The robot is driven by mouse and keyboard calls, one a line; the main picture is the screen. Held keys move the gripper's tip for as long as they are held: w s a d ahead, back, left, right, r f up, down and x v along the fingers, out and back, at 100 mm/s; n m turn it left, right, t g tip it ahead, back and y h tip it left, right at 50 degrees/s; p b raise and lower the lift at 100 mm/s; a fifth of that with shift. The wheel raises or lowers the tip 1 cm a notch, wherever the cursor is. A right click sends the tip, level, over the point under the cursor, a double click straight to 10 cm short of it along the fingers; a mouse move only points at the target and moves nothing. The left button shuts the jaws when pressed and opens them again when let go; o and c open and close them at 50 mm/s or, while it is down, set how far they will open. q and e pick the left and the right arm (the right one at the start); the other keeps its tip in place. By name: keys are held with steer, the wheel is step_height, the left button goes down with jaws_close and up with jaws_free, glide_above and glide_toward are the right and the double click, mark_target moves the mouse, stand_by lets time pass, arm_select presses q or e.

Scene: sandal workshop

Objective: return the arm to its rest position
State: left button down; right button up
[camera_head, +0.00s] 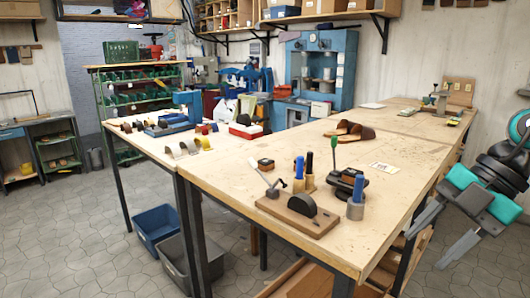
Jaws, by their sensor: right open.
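My right gripper (440,233) hangs at the right side, beyond the right edge of the workbench. Its two grey fingers are apart and point down and to the left. Nothing shows between them, and it touches nothing that I can see. The teal and black links of my right arm come in from the right edge. My left gripper is not in view.
The wooden workbench (230,180) holds a brown board with a black half-disc (300,212), a blue-handled tool in a grey holder (356,195), and brown sandals (349,131). Bins (157,228) stand on the floor at left. The floor beside my right gripper is clear.

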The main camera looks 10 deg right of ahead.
step_height(320, 180, down, 19)
steer(key=w+m+t+y, duration=0.1)
steer(key=w+m+t, duration=0.1)
steer(key=m+t, duration=1.2)
steer(key=s+a+f+m+g+h, duration=0.2)
steer(key=s+a+f+m, duration=0.1)
steer(key=a+f, duration=0.3)
steer(key=s+a+f+m+g+h, duration=0.2)
steer(key=s+a+f, duration=0.4)
steer(key=f, duration=0.5)
steer(key=m+h, duration=0.1)
steer(key=m, duration=0.1)
steer(key=shift+s+m, duration=0.3)
